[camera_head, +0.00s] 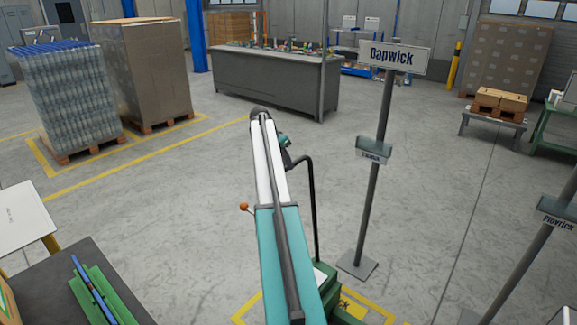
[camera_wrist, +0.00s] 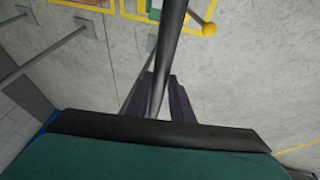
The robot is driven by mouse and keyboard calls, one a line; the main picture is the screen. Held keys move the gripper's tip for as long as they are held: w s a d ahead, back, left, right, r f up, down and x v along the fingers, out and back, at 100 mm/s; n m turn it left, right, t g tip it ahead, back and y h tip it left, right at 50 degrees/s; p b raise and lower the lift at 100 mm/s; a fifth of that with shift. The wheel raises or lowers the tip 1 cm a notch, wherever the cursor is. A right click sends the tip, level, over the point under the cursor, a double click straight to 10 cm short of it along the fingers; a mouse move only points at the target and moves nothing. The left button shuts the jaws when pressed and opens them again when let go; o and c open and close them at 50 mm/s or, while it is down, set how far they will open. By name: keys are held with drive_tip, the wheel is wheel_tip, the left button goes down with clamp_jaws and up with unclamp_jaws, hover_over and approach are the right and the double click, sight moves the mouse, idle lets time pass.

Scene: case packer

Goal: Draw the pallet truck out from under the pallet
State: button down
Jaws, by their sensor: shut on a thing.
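My gripper (camera_head: 286,146) is shut on a dark bar, the handle of the pallet truck. In the wrist view the dark handle (camera_wrist: 173,30) passes between the two fingers of my gripper (camera_wrist: 162,98). In the head view the curved dark handle (camera_head: 313,205) runs down to a green truck body (camera_head: 331,288) at the bottom, partly hidden by my arm. The forks are not visible, and I cannot make out the pallet under which they may sit.
An orange knob on a stalk (camera_head: 243,206) stands left of my arm. A Dapwick sign post (camera_head: 375,160) stands close right of the truck; a Plovrick sign post (camera_head: 525,260) is further right. A dark table (camera_head: 105,262) is at lower left. Open floor lies ahead.

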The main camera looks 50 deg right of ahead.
drive_tip(key=shift+s, duration=0.25)
drive_tip(key=c, duration=1.6)
unclamp_jaws()
drive_tip(key=shift+w+f, duration=0.1)
drive_tip(key=shift+o, duration=0.2)
drive_tip(key=shift+r, duration=0.25)
drive_tip(key=p+v, duration=0.1)
drive_tip(key=v, duration=1.2)
drive_tip(key=shift+r, duration=0.25)
drive_tip(key=shift+a, duration=0.15)
